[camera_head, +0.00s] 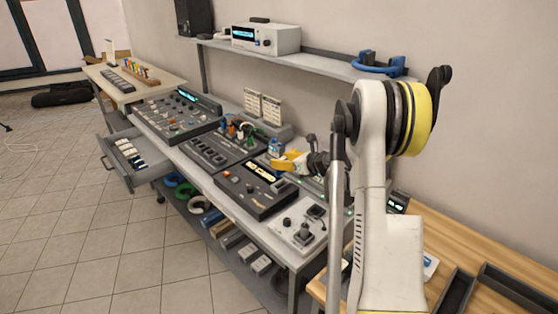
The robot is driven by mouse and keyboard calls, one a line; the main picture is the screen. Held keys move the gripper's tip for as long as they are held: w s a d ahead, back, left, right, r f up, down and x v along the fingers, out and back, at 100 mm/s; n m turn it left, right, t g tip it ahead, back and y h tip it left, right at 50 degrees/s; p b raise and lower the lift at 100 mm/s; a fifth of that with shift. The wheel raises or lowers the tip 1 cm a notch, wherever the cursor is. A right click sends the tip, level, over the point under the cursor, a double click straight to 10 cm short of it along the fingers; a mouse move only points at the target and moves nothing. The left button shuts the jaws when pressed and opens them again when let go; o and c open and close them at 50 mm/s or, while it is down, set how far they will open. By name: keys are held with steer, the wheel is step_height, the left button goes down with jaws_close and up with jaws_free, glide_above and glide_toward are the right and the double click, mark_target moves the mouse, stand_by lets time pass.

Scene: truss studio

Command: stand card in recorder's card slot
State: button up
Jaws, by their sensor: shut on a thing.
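The recorder (250,191) is a dark, low box on the workbench with a lit display (261,169) that appears to read NO CARD. Its card slot is too small to make out. My gripper (318,160) shows small and dark, just behind the recorder's right side and above the bench, partly behind my arm. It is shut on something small. The held thing is not clear in this view, and I cannot pick out the card's outline there.
A joystick panel (299,232) stands in front right of the recorder. Mixers (183,115) and a cable-filled patch unit (238,130) lie left. A drawer (133,167) stands open. A shelf (325,63) hangs above. A wooden table (500,245) with dark trays is at right.

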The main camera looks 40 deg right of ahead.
mark_target(282, 174)
steer(key=shift+f+b, duration=1.55)
steer(key=shift+f, duration=1.3)
steer(key=shift+b, duration=0.4)
steer(key=shift+f+b, duration=0.55)
steer(key=shift+f, duration=0.1)
steer(key=o, duration=0.7)
steer(key=shift+o, duration=0.2)
steer(key=p+v, duration=0.1)
steer(key=v, duration=1)
